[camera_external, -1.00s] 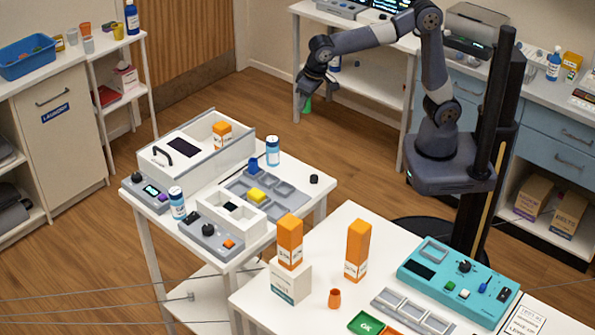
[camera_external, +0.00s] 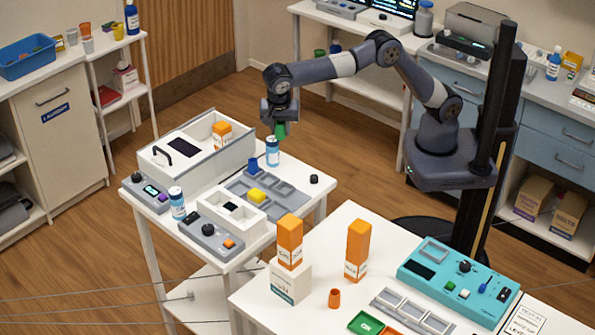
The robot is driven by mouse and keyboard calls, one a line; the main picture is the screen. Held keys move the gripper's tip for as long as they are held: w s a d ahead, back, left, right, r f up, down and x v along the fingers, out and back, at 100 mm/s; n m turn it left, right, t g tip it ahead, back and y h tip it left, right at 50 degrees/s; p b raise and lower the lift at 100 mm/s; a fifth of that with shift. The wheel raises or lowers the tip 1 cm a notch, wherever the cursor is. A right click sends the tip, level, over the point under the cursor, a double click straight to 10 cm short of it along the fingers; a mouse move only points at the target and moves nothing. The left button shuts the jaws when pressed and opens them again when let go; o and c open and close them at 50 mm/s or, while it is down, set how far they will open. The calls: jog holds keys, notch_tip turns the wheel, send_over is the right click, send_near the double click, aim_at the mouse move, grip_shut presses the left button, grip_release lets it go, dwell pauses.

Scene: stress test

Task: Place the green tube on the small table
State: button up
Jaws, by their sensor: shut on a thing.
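My gripper (camera_external: 279,121) points down and is shut on the green tube (camera_external: 281,131). Only the lower part of the tube shows below the jaws; the rest is hidden by the gripper. The tube is held above the far right part of the white table at left (camera_external: 318,191), which is the smaller-looking of the two near tables. In the picture the tube is just above and slightly right of a blue-and-white bottle (camera_external: 272,152). I cannot tell if they touch.
The white table holds a drawer box (camera_external: 165,160) with a black handle, a grey compartment tray (camera_external: 283,205) with a yellow block, a blue cup (camera_external: 253,166) and a black knob (camera_external: 314,179). Orange boxes (camera_external: 358,250) stand on the front table. Bare tabletop lies around the black knob.

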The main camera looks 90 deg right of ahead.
aim_at(282, 172)
notch_tip(282, 172, down, 14)
jog(key=shift+d+f+p, duration=0.1)
jog(key=shift+f+p, duration=0.05)
jog(key=shift+p, duration=0.6)
jog(key=shift+f, duration=0.25)
jog(key=o, duration=1)
jog(key=shift+r, duration=0.1)
jog(key=shift+o, duration=0.2)
jog(key=b+v, duration=0.1)
jog(key=v, duration=1.1)
jog(key=shift+r, duration=0.15)
jog(key=shift+o, duration=0.3)
